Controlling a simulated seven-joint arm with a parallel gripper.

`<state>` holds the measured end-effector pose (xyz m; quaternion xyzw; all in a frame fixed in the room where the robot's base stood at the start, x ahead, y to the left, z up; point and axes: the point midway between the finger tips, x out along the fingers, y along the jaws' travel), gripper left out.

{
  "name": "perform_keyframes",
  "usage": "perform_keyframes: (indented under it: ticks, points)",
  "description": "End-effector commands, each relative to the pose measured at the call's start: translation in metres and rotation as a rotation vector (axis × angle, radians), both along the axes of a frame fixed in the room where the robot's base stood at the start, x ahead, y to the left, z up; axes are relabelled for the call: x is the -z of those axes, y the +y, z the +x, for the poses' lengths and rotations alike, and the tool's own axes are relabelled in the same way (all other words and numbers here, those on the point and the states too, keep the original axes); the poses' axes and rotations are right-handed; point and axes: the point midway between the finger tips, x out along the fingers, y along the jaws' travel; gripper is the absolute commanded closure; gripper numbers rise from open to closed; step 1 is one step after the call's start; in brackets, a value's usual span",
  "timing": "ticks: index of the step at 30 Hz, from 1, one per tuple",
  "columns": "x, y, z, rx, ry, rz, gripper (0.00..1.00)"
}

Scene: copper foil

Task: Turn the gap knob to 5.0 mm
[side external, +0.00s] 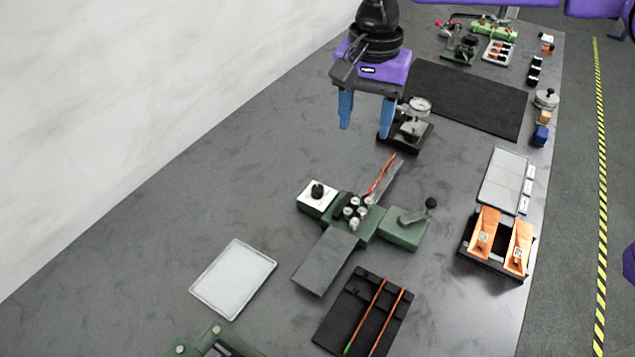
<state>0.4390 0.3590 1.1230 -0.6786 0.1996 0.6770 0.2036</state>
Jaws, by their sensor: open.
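A green roller device (352,228) stands mid-table with several pale metal rollers on top. On its left end is a white plate (309,204) with a black knob (317,190), which looks like the gap knob. Its scale and setting are too small to read. A black-knobbed crank (431,203) sits on the right end. My gripper (366,125), with two blue fingers, is open and empty. It hangs behind and above the device, apart from the knob.
A dial gauge stand (411,125) is close to the right of my gripper. A reddish strip (381,175) lies on the grey ramp behind the rollers. A white tray (233,278) lies front left. The table left of the knob is clear.

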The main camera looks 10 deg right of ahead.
Motion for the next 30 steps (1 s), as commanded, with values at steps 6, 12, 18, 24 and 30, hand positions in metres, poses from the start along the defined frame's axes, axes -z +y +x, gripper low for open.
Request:
perform_keyframes:
  ticks: [6,12,18,24,30]
  points:
    - [0.015,0.04,0.037,0.341,0.004,-0.003,0.46]
    - [0.026,0.056,0.056,0.58,0.006,-0.005,0.46]
    - [0.032,0.06,0.062,0.677,0.005,-0.004,0.46]
    - [0.047,0.06,0.062,0.681,0.007,-0.007,0.46]
    - [0.081,0.059,0.062,0.68,0.008,-0.008,0.46]
